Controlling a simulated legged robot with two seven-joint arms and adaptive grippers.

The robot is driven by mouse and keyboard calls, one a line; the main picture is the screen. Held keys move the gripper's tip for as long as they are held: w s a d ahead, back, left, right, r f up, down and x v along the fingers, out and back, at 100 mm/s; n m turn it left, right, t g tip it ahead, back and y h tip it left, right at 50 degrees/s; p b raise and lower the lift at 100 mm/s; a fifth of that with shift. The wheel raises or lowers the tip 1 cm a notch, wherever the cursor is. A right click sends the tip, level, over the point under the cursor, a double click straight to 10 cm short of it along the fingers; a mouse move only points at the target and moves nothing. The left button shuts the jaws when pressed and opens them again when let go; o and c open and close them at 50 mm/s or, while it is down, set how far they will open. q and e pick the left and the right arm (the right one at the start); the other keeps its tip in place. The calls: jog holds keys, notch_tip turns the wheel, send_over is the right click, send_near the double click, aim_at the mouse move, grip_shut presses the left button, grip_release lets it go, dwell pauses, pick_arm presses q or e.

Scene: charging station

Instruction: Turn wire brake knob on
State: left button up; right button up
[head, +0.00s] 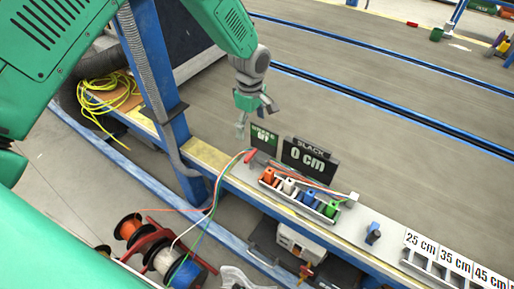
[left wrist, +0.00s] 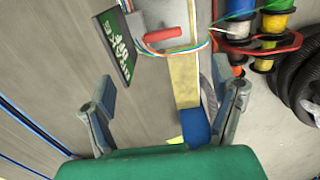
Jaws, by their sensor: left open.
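The wire brake knob (head: 249,156) is a red handle on the work rail, beside a small green sign (head: 264,138) whose lower line reads OFF. In the left wrist view the red knob (left wrist: 163,33) lies across the picture on a grey base, with the sign (left wrist: 122,48) to its left. My left gripper (head: 255,117) is open and empty. It is above and behind the knob in the head view, apart from it. In the left wrist view the knob is ahead of the two spread fingers (left wrist: 165,84). My right gripper is not in view.
A black sign reading SLACK 0 cm (head: 310,160) stands right of the green sign. Coloured wires (head: 222,178) run beside the knob. A rack of coloured blocks (head: 311,197), a blue knob (head: 373,233) and a blue post (head: 166,60) line the rail. Wire spools (head: 165,262) sit below.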

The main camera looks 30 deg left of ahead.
aim_at(250, 154)
pick_arm(q)
jog(key=f, duration=0.4)
jog(key=f+b, duration=0.1)
jog(key=f, duration=0.3)
jog(key=f+b, duration=0.1)
jog(key=f, duration=0.2)
jog(key=shift+s+a+f, duration=0.1)
jog(key=shift+a+f, duration=0.3)
jog(key=shift+d+f, duration=0.15)
jog(key=shift+f, duration=0.5)
jog(key=shift+d, duration=0.25)
jog(key=shift+a+f, duration=0.1)
jog(key=shift+a, duration=0.15)
jog(key=c, duration=1.2)
